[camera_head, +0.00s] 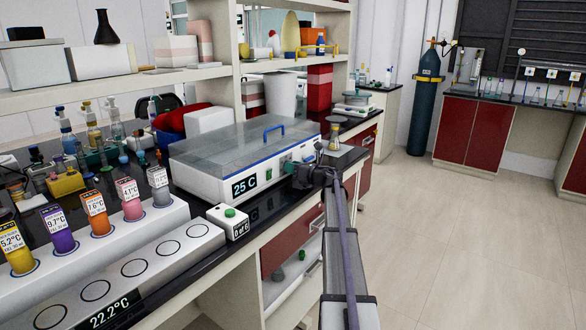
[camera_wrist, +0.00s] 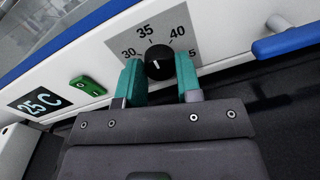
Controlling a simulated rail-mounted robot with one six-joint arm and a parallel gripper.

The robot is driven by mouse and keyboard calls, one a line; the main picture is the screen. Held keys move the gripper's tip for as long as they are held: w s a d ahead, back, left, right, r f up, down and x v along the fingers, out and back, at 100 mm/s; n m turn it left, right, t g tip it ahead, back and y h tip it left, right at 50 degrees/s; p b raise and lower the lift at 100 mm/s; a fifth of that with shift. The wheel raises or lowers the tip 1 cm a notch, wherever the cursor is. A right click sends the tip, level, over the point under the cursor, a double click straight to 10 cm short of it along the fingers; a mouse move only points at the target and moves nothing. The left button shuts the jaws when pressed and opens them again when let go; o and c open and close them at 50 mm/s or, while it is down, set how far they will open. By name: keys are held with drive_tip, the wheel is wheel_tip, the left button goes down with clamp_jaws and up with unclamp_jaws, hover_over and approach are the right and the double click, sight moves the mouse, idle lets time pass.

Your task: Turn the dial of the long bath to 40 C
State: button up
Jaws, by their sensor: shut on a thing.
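The long bath (camera_head: 207,183) is a white box with a clear lid and a blue lid handle, on the black bench in the head view. Its display (camera_head: 245,186) reads 25 C and also shows in the wrist view (camera_wrist: 40,102). The black dial (camera_wrist: 159,62) sits on a grey plate marked 30, 35, 40 and a partly hidden number ending in 5. A short pale line shows on the knob; which number it points to is unclear. My gripper (camera_wrist: 159,75) has its teal fingers on both sides of the dial, shut on it. In the head view, my gripper (camera_head: 302,176) covers the dial.
A green switch (camera_wrist: 87,86) lies left of the dial, and a blue handle (camera_wrist: 287,42) juts out at right in the wrist view. A white box with a green button (camera_head: 229,221) and a rack of coloured vials (camera_head: 150,238) stand left. Open floor lies right.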

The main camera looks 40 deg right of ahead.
drive_tip(key=m, duration=1)
drive_tip(key=shift+p, duration=0.4)
drive_tip(key=shift+g, duration=0.4)
drive_tip(key=o, duration=0.9)
drive_tip(key=shift+o, duration=0.2)
